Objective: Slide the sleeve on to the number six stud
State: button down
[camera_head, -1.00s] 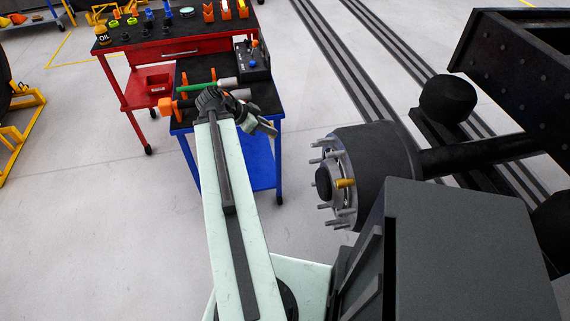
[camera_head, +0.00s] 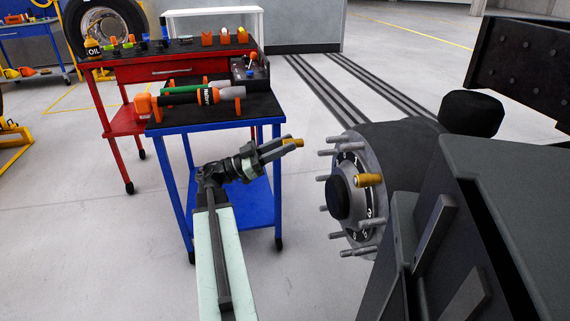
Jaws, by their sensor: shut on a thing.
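My gripper (camera_head: 276,150) is shut on a brass-coloured sleeve (camera_head: 293,142), which sticks out past the fingertips toward the right. It is held in the air left of the hub, apart from the studs. The wheel hub (camera_head: 372,208) carries several grey studs around a dark centre cap (camera_head: 338,197). A second brass-coloured sleeve (camera_head: 368,180) sits on a stud on the hub's right side. Small numbers show on the hub's dark ring, but I cannot tell which stud is number six.
A blue cart (camera_head: 177,127) stands behind my gripper, with an orange and black tool (camera_head: 190,98) on its top. A red cart (camera_head: 128,74) with bottles and small parts is behind it. Dark chassis parts (camera_head: 500,200) fill the right side. Floor between cart and hub is clear.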

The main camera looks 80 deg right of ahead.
aim_at(329, 140)
dwell(0.4)
jog(key=shift+s+d, duration=0.4)
jog(key=shift+s, duration=0.45)
jog(key=shift+s+d, duration=0.4)
jog(key=shift+s, duration=0.5)
jog(key=shift+s+d, duration=0.4)
jog(key=shift+s, duration=0.45)
jog(key=shift+s+d, duration=0.15)
jog(key=shift+s, duration=0.2)
jog(key=shift+s+d, duration=0.5)
jog(key=shift+s, duration=0.55)
jog(key=shift+s+d, duration=0.5)
jog(key=shift+s, duration=0.55)
jog(key=shift+s+d, duration=0.5)
jog(key=shift+s, duration=0.55)
jog(key=c, duration=1.1)
grip_release()
